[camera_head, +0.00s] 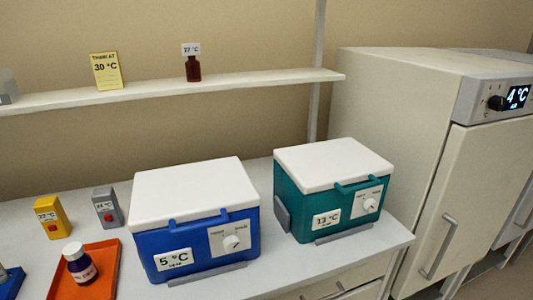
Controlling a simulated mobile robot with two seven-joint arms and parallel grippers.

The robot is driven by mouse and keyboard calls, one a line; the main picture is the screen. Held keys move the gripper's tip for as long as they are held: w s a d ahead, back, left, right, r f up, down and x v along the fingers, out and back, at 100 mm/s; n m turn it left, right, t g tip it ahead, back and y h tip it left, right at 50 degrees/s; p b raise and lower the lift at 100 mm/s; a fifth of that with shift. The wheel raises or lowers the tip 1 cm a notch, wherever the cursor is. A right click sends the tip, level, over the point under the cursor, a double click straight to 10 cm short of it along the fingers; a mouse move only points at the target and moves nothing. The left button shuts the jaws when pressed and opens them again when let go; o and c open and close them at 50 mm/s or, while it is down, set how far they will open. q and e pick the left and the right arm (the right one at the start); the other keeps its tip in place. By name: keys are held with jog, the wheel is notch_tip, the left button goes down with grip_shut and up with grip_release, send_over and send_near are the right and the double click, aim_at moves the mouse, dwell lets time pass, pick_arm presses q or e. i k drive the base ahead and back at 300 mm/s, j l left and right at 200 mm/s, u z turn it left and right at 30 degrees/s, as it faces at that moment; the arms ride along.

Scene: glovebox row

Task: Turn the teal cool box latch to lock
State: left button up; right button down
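The teal cool box (297,206) stands on the bench at the centre right, its white lid (333,165) down. Its front has a "13 °C" label and a white panel with a round white latch knob (370,205). The knob's pointer appears slanted, but the panel words are too small to read for certain. Neither of my grippers shows in the head view.
A blue cool box (207,245) labelled "5 °C" stands left of the teal one. An orange tray (98,262) holds a dark bottle (80,264). A yellow box (52,217) and a grey box (107,208) stand behind. A fridge (480,190) stands right; a shelf (150,92) runs above.

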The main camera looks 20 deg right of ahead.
aim_at(370, 205)
jog(key=z, duration=1.25)
